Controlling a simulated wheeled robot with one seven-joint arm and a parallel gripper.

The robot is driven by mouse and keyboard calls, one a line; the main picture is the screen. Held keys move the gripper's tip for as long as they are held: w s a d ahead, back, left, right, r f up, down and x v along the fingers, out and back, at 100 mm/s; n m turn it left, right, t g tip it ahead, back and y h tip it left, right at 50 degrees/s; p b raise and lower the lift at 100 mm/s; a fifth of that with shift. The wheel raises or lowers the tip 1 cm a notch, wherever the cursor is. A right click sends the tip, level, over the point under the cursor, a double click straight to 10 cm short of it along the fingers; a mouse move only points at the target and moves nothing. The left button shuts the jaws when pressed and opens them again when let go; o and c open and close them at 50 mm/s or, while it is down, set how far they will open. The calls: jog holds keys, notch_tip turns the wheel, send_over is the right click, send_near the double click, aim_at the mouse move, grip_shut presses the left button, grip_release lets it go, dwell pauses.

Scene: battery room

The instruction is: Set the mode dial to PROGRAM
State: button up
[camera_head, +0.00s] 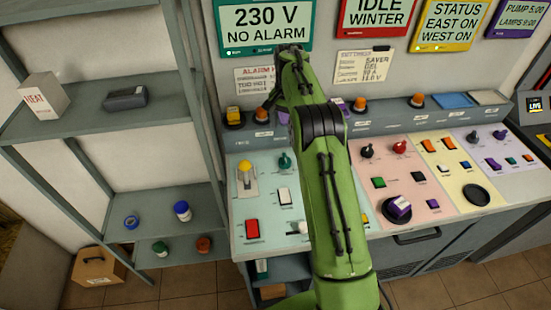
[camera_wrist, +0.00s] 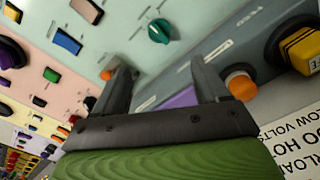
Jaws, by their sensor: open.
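No dial's PROGRAM lettering is readable, so I cannot tell which one is the mode dial. In the head view, a large black dial with a purple grip (camera_head: 397,207) is on the pink panel, and a teal knob (camera_head: 284,161) is on the pale green panel. The teal knob (camera_wrist: 158,30) also shows in the wrist view, beyond the fingertips. My gripper (camera_wrist: 160,72) is open and empty above the console by the rear ledge, with a purple part (camera_wrist: 180,98) seen between its fingers. In the head view my arm hides part of the console.
An orange lamp (camera_wrist: 240,85) is close to the right finger in the wrist view, with a yellow-and-black control (camera_wrist: 300,48) beyond it. In the head view, shelves (camera_head: 95,108) stand left of the console. Other knobs, such as a red one (camera_head: 400,147), crowd the panels.

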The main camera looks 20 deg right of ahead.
aim_at(285, 156)
notch_tip(285, 156, down, 15)
jog(key=shift+b, duration=1.1)
jog(key=c, duration=1.1)
